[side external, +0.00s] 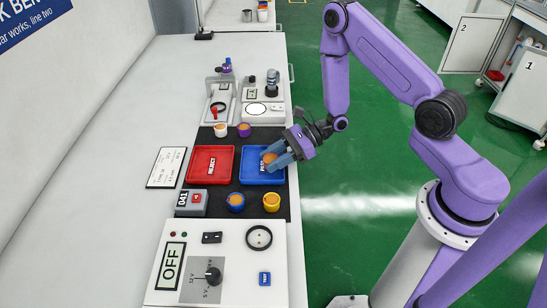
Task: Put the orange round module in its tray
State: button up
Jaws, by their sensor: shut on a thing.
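The orange round module (269,158) is between the fingers of my gripper (274,160), which is shut on it. They are over the blue tray (249,178), whose lettering is partly covered by the fingers. The red tray (198,173), marked REJECT, lies just to the left of the blue one. From this one angle I cannot tell whether the module touches the blue tray's floor or is held a little above it.
Blue (235,201) and yellow (271,201) modules stand in front of the trays. White (220,130) and purple (243,130) ones stand behind. A grey counter box (191,203) and a white OFF panel (222,265) are nearer the front. Test devices (263,112) stand farther back.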

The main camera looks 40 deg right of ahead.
jog(key=o, duration=1.1)
jog(key=shift+o, duration=0.2)
jog(key=shift+r, duration=0.1)
jog(key=v, duration=1.1)
jog(key=s+a+r+n+g+h, duration=0.2)
jog(key=s+a+r+n+g, duration=0.2)
jog(key=s+n+g, duration=0.3)
jog(key=s+a+r+n+g+h, duration=0.1)
jog(key=s+a+r+n+g, duration=0.35)
jog(key=s+n, duration=0.35)
jog(key=s+d+r+n+t+h, duration=0.1)
jog(key=s+r+n+t+h, duration=0.2)
jog(key=n, duration=0.7)
jog(key=s+d+r+n+t+h, duration=0.1)
jog(key=s+r+n+t+h, duration=0.2)
jog(key=n+h, duration=0.3)
jog(key=s+n, duration=0.1)
jog(key=n, duration=0.3)
jog(key=shift+s+d, duration=0.25)
